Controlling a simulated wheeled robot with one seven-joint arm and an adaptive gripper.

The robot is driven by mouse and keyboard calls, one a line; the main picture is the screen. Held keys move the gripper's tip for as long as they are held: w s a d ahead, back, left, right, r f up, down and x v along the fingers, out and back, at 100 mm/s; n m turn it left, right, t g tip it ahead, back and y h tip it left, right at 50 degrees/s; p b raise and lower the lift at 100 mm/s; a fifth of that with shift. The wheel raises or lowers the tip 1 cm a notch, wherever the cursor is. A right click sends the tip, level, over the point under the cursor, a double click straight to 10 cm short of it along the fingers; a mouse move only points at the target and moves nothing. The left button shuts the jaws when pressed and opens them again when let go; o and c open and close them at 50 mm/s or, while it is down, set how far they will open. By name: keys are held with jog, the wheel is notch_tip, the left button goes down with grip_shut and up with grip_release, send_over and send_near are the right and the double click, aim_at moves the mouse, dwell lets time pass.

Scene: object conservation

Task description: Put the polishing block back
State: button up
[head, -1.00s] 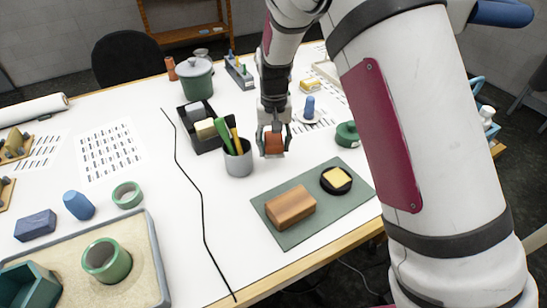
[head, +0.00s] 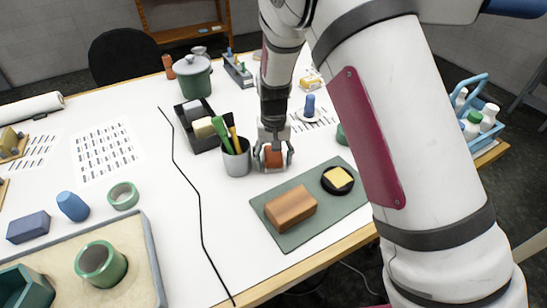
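A small terracotta-red block (head: 273,157) is between the fingers of my gripper (head: 273,163), just right of the grey pen cup. It looks to be at the white table top. My gripper points down, and its fingers stand apart on either side of the block, looking open. A brown wooden block (head: 290,207) lies on the green mat (head: 293,235). A black tray (head: 206,139) behind the cup holds a white block (head: 192,109) and a cream block (head: 203,127). No label shows which block is the polishing block.
The pen cup (head: 237,161) stands close left of my gripper. A black dish (head: 337,181) with a yellow piece is on the mat. A black cable (head: 197,200) crosses the table. My arm hides much of the right side. Bare table lies left of the mat.

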aim_at(274, 155)
jog(key=shift+r, duration=0.15)
notch_tip(274, 155, up, 12)
jog(key=p, duration=0.2)
dwell(0.5)
dwell(0.5)
